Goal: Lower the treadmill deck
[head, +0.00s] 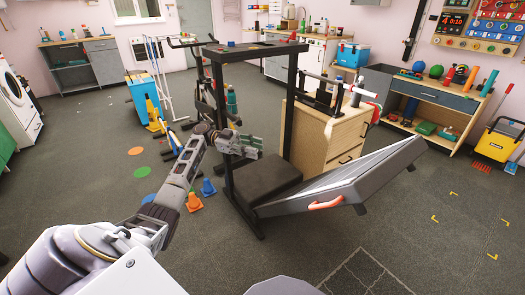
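The treadmill stands in the middle of the head view, with a black upright frame (288,110) and a dark base block (265,177). Its deck (350,180) slopes up to the right from the base, with its right end well above the floor. An orange-red handle (326,204) is on the deck's near side edge. My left gripper (256,148) is at the frame, left of the deck and apart from the handle. Its fingers look parted, with nothing seen between them. My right gripper is not in view.
A wooden drawer cabinet (325,140) stands close behind the deck. Small orange and blue cones (194,202) are on the floor left of the frame. A workbench (430,98) and yellow bucket (497,145) stand at the right. The floor right of the deck is clear.

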